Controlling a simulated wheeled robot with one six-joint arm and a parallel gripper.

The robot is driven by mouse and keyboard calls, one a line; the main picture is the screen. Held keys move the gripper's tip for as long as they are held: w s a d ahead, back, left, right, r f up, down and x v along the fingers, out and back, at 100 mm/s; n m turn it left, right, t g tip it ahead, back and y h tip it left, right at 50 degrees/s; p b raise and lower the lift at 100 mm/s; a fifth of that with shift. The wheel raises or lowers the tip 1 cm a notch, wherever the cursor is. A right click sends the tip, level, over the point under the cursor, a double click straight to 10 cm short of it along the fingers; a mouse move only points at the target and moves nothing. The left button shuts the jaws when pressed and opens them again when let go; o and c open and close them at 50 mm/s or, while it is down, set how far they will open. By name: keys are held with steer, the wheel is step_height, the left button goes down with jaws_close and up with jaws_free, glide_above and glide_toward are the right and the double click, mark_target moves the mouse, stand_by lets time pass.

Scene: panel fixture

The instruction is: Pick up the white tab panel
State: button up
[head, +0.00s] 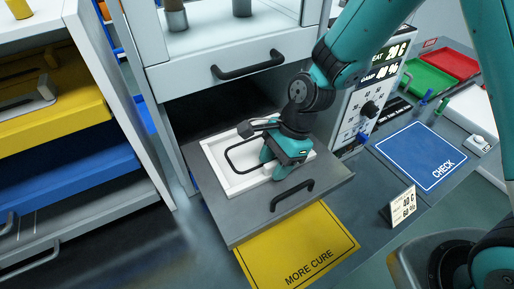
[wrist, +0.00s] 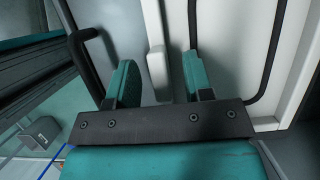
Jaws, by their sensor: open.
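The white tab panel (head: 216,167) lies flat on the grey pulled-out shelf in the head view, with a raised rim and a black loop line on its face. In the wrist view, the panel (wrist: 224,40) fills the upper right, and its pale raised tab (wrist: 156,70) stands between my two teal fingers. My gripper (head: 276,167) is over the panel's right part and hides some of it. The gripper (wrist: 161,78) is open, with gaps visible on both sides of the tab.
The grey shelf (head: 250,222) has a black handle (head: 291,195) at its front edge. A closed drawer (head: 190,75) is above it. A yellow MORE CURE mat (head: 270,258) lies in front, and a blue CHECK mat (head: 420,150) to the right. A small sign (head: 401,206) stands nearby.

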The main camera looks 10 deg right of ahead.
steer(key=shift+f, duration=0.1)
steer(key=shift+c, duration=0.5)
jaws_close()
